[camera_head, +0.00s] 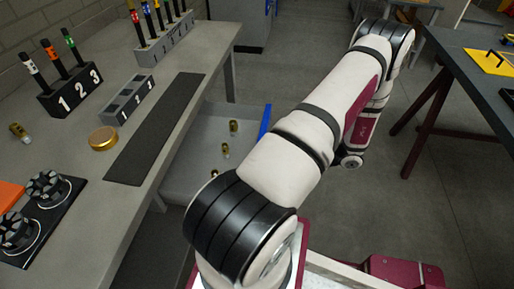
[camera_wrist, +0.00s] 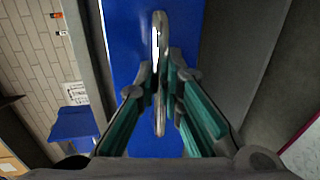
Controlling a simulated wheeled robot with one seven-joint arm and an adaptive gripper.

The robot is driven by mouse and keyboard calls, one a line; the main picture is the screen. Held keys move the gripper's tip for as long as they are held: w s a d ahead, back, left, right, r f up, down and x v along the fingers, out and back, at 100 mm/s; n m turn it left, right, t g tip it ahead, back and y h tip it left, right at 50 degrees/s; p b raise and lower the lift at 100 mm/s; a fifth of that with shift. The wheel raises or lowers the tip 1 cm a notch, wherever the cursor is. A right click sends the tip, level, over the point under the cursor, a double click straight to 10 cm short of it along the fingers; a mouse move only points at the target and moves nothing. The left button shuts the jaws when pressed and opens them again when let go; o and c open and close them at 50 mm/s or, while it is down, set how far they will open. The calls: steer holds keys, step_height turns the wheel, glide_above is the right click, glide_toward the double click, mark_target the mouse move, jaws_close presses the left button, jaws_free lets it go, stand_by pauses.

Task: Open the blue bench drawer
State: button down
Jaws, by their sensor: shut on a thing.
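The blue bench drawer shows in the head view as an open grey tray (camera_head: 199,143) standing out from under the bench, with a strip of its blue front (camera_head: 265,122) visible beside my arm. Several small brass-coloured parts (camera_head: 233,127) lie inside it. In the wrist view the blue front (camera_wrist: 125,38) fills the middle, with a shiny metal bar handle (camera_wrist: 159,32) on it. My gripper (camera_wrist: 160,88) is shut on the handle, its fingers on either side of the bar. In the head view my gripper is hidden behind my arm.
The grey bench (camera_head: 135,75) on the left carries a numbered black holder (camera_head: 70,92), a grey numbered block (camera_head: 124,106), a brass disc (camera_head: 102,138) and a dark mat (camera_head: 158,125). A dark table (camera_head: 470,62) stands at the right. Grey floor between is clear.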

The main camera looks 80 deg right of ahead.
steer(key=shift+f+p+v, duration=0.15)
steer(key=shift+f+v, duration=0.05)
steer(key=shift+v, duration=0.7)
steer(key=shift+f+p+v, duration=0.15)
steer(key=shift+v, duration=0.7)
steer(key=shift+d, duration=0.1)
steer(key=c, duration=2)
jaws_free()
steer(key=shift+o, duration=0.2)
steer(key=shift+s, duration=0.15)
steer(key=v, duration=1.1)
steer(key=shift+s, duration=0.35)
